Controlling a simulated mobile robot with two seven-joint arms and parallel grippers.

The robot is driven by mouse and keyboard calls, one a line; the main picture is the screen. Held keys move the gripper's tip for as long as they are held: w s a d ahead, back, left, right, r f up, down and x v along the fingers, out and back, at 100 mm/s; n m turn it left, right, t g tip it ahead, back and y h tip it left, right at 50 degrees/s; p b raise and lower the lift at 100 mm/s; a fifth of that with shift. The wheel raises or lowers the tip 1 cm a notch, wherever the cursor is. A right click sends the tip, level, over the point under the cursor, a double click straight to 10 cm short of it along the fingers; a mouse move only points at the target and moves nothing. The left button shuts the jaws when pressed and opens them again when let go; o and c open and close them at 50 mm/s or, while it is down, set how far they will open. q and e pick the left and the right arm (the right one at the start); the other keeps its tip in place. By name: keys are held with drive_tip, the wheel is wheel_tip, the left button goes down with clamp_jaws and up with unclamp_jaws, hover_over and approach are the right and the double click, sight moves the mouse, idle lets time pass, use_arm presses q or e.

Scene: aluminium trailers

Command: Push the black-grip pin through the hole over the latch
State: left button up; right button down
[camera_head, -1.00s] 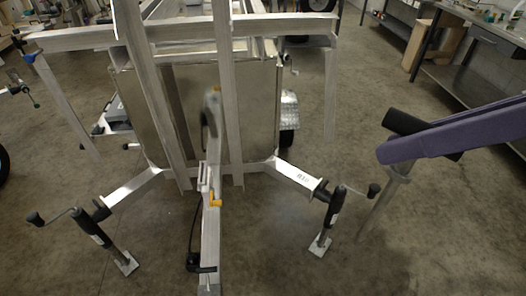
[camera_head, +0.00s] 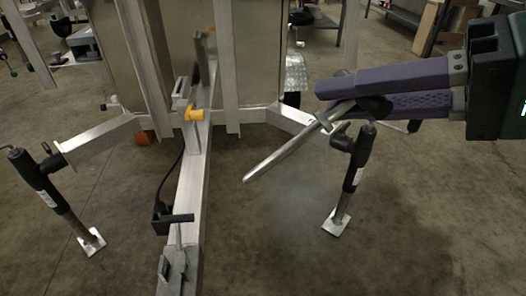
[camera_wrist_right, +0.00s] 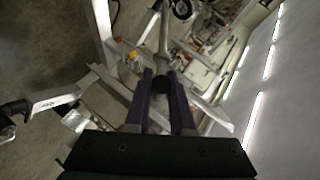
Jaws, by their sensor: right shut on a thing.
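My right gripper (camera_head: 350,95) comes in from the right in the head view, with purple fingers shut on the black grip of a pin. The pin's black grip (camera_head: 374,106) sits between the fingertips, and its bare metal shaft (camera_head: 285,155) points down and left, in free air right of the trailer's drawbar. In the right wrist view the grip (camera_wrist_right: 162,85) shows end-on between the two fingers. A yellow-orange piece (camera_head: 194,114) sits on the drawbar beside an upright metal bracket, apart from the pin. I cannot clearly make out the latch or hole. My left gripper is not in view.
The aluminium drawbar (camera_head: 190,190) runs toward me with a black cable and coupling at its near end. Black-handled support jacks stand at the left (camera_head: 55,185) and right (camera_head: 350,180), the right one just below my gripper. The concrete floor between is clear.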

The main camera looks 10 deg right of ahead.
drive_tip(key=w+a+f+m+t+b, duration=0.1)
drive_tip(key=f+m+b, duration=0.1)
drive_tip(key=f+b, duration=1.1)
drive_tip(key=w+a+f+m+t+y+b, duration=0.1)
drive_tip(key=w+a+f+m+t+b, duration=0.1)
drive_tip(key=f+b, duration=1.1)
drive_tip(key=w+a+f+m+t+y+b, duration=0.1)
drive_tip(key=w+f+m+t+b, duration=0.1)
drive_tip(key=f+b, duration=1.1)
drive_tip(key=shift+a+f+m+b, duration=0.35)
drive_tip(key=shift+m+b, duration=0.05)
drive_tip(key=shift+b, duration=0.05)
drive_tip(key=shift+a+p, duration=0.9)
drive_tip(key=shift+a, duration=1.95)
